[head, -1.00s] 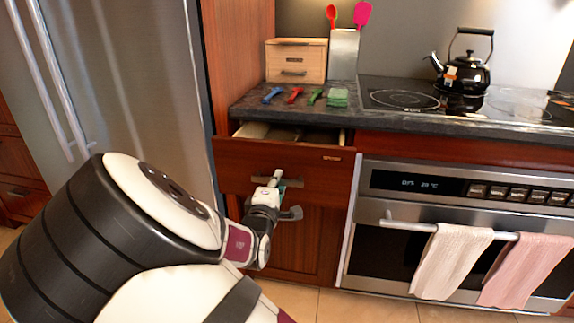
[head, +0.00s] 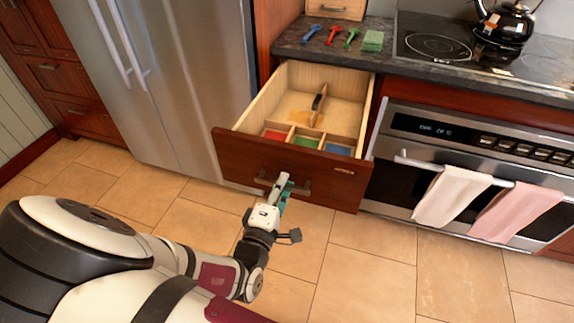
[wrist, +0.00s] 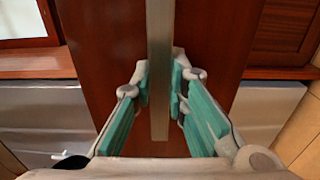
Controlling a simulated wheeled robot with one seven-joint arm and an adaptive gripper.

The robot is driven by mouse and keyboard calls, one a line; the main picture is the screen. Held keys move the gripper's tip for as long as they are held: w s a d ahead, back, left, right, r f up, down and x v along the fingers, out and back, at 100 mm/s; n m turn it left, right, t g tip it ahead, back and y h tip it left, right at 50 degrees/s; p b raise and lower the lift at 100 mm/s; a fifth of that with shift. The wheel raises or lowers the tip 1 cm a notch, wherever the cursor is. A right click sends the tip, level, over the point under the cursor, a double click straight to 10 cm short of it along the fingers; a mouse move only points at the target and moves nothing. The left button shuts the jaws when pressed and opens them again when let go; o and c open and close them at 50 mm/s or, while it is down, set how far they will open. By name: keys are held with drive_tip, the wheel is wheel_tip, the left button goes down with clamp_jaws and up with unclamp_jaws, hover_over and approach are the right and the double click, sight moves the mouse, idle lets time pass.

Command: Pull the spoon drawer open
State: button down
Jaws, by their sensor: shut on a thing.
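The spoon drawer (head: 230,150) stands pulled well out of the cabinet, with its pale wooden inside showing. Near its front are red (head: 275,135), green (head: 305,142) and blue (head: 338,149) compartments. A dark-handled utensil (head: 318,101) lies in the open part behind them. My gripper (head: 281,184) is at the drawer's front, shut on its metal bar handle (head: 303,186). In the wrist view the teal-padded fingers (wrist: 160,92) close on both sides of the handle bar (wrist: 159,60).
Blue, red and green utensils (head: 332,36) and a green block (head: 373,41) lie on the dark counter above. An oven with hanging towels (head: 448,195) stands to the right and a steel fridge (head: 195,90) to the left. The tiled floor (head: 330,260) in front is clear.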

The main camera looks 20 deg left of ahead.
drive_tip(key=shift+s, duration=0.45)
drive_tip(key=c, duration=1.6)
unclamp_jaws()
drive_tip(key=shift+o, duration=0.2)
